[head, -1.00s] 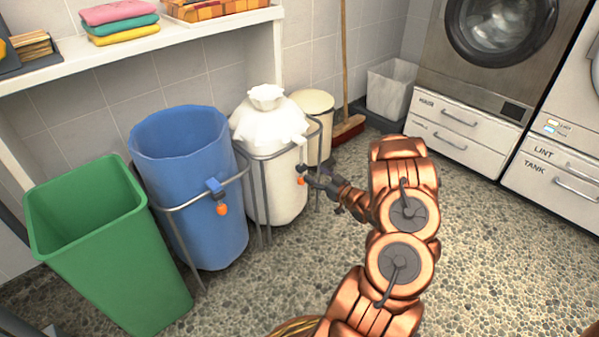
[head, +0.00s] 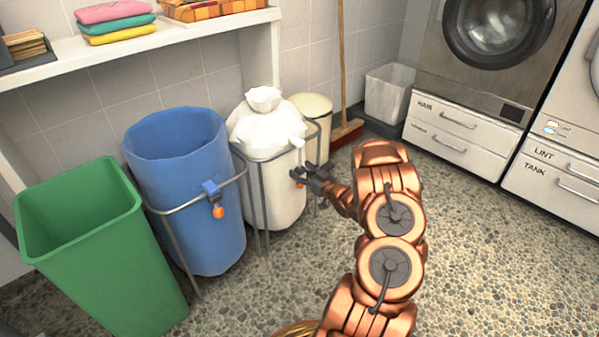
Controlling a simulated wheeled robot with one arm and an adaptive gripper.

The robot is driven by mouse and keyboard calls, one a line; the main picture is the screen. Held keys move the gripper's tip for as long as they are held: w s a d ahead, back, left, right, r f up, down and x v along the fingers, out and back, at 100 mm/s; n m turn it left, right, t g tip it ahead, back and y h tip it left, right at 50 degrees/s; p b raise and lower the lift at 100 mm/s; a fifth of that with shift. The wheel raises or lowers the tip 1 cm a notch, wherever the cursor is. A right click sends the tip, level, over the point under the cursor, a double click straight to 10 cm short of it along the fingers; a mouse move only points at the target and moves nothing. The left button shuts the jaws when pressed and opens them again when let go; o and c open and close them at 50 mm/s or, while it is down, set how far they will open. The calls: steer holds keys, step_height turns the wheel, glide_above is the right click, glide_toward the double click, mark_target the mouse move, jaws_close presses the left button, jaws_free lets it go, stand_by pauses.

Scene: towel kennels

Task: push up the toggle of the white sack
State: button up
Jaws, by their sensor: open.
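The white sack (head: 276,200) hangs in a grey wire stand, its top bunched into a closed neck (head: 264,98). A small white piece (head: 297,142) shows at its front right rim; I cannot tell for sure that it is the toggle. My gripper (head: 300,173) is open in front of the sack's right side, a little below that piece. Its dark fingers point left, toward the sack. They largely cover the sack's orange cord end. I cannot tell whether a finger touches the cord or the sack.
The blue sack (head: 190,240) stands open to the left, with a blue toggle (head: 210,187) and orange cord end (head: 218,212). A green bin (head: 110,260) is farther left. A cream lidded bin (head: 312,104) and broom (head: 345,130) stand behind. The speckled floor is free at right.

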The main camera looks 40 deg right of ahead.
steer(key=shift+w, duration=0.55)
jaws_close()
stand_by(0.4)
